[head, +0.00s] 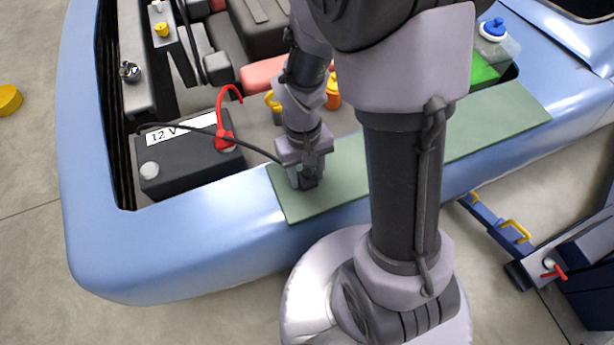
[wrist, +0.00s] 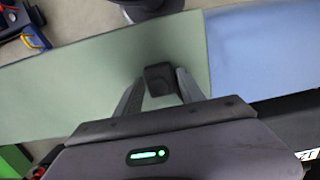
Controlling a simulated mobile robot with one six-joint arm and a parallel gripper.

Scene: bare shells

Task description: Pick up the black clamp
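The black clamp (wrist: 158,79) shows in the wrist view as a small dark block above or on the green mat. My gripper (wrist: 160,86) has one finger on each side of it, with the tips very near or touching its sides; I cannot tell if they press on it. In the head view my gripper (head: 305,180) points down at the left end of the mat, and the clamp (head: 308,183) is mostly hidden as a dark patch between the fingers. A black cable (head: 255,150) runs from the battery side to the gripper.
The green mat (head: 350,172) lies along the blue car's front edge (head: 190,250). A 12 V battery (head: 190,165) stands left, with a red clamp (head: 224,138) on it. A bottle with a blue cap (head: 494,42) stands far right. The mat's left part is otherwise bare.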

